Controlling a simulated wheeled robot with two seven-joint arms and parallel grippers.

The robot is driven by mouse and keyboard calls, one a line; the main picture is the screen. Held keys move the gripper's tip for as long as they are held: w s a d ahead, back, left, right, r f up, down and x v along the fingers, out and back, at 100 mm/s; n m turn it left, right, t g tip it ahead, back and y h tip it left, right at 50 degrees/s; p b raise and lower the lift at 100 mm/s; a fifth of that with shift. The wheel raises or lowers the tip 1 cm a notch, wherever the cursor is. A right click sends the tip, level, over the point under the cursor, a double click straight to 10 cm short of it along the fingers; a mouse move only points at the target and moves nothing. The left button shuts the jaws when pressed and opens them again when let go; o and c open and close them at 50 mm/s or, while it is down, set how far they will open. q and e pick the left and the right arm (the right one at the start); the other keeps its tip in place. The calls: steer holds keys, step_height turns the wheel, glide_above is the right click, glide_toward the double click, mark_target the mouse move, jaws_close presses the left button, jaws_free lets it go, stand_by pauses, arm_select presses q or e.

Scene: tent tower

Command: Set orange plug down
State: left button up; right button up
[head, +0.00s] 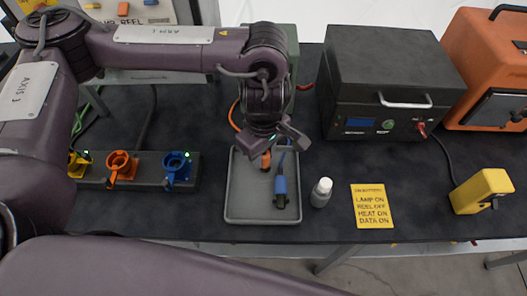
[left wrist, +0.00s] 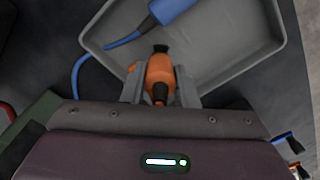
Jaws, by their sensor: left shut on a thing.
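The orange plug (left wrist: 160,78) is between the fingers of my left gripper (left wrist: 160,92) in the left wrist view, its dark tip pointing into the grey tray (left wrist: 262,75). In the head view my left gripper (head: 270,140) is over the back part of the tray (head: 235,205), and a bit of the orange plug (head: 266,160) shows below it. Whether the plug touches the tray floor cannot be told. A blue plug (head: 281,186) on a blue cable lies in the tray, in front of the gripper; it also shows in the left wrist view (left wrist: 170,10). My right gripper is not in view.
A socket strip with orange (head: 121,166) and blue (head: 177,167) sockets is left of the tray. A dark power box (head: 385,85) is behind.

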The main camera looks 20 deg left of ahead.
arm_select(q)
steer(key=o, duration=0.9)
steer(key=shift+f, duration=0.1)
steer(key=shift+o, duration=0.2)
step_height(320, 180, up, 12)
steer(key=shift+r+p, duration=0.2)
steer(key=shift+p, duration=0.2)
